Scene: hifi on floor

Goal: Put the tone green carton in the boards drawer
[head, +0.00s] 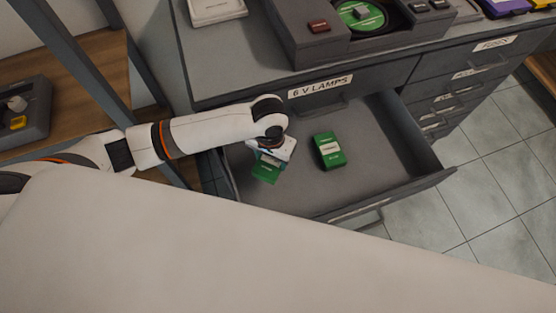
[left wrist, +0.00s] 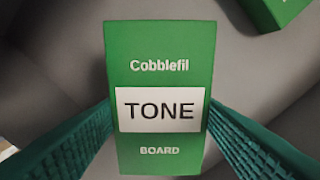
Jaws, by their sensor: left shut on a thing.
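The tone green carton (left wrist: 160,80) fills the middle of the left wrist view, with its "Cobblefil TONE BOARD" label facing the camera. In the head view the same carton (head: 265,172) shows under my left gripper (head: 271,158). The gripper's teal fingers are shut on its sides. The carton is inside the outline of an open drawer (head: 385,150); I cannot tell whether it touches the drawer floor. The label on this drawer's front (head: 357,207) is too oblique to read. My right gripper is not in view.
Another green carton (head: 329,151) lies in the drawer to the right of my gripper. A closed drawer front above is labelled "6 V LAMPS" (head: 320,86). More closed drawers (head: 455,95) stand at the right. The drawer's right part is bare.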

